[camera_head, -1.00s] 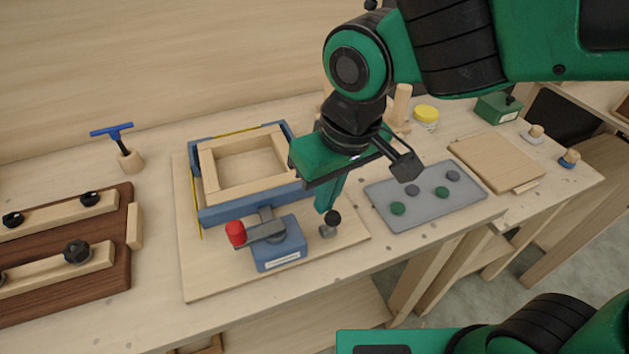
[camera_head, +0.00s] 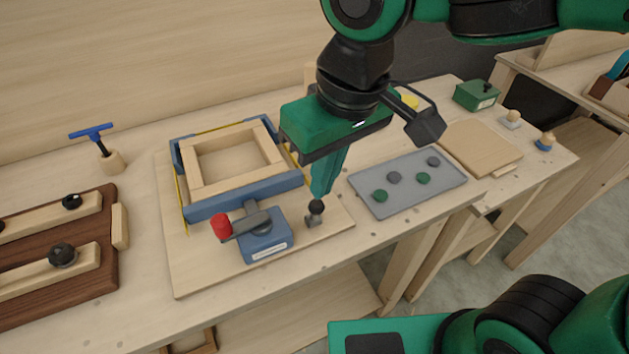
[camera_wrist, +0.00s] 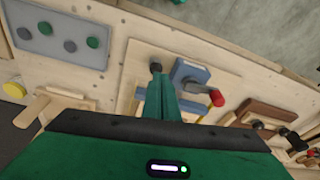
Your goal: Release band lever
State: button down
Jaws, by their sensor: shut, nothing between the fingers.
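The band lever is a dark arm with a red knob (camera_head: 221,225), pivoting on a blue block (camera_head: 264,241); the red knob also shows in the wrist view (camera_wrist: 217,98). A yellow band (camera_head: 184,205) runs around blue corner pieces (camera_head: 247,200) and a light wooden frame (camera_head: 236,176). A small black-knobbed catch (camera_head: 316,208) stands on the board right of the blue block. My gripper (camera_head: 319,194) is shut and empty, pointing down. Its tips are just above or beside the black knob; I cannot tell whether they touch. The wrist view shows the fingers close to that black knob (camera_wrist: 156,68).
A grey tray (camera_head: 361,187) with green and grey discs lies to the right, with a wooden board (camera_head: 470,150) beyond it. A dark wooden jig (camera_head: 90,288) with black knobs and a blue T-handle tool (camera_head: 92,132) stand at the left.

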jog(key=shift+s+d+r, duration=0.2)
jog(key=shift+s+r, duration=0.05)
jog(key=shift+r, duration=0.45)
jog(key=shift+s+d+r, duration=0.2)
jog(key=shift+s+r, duration=0.05)
jog(key=shift+r, duration=0.45)
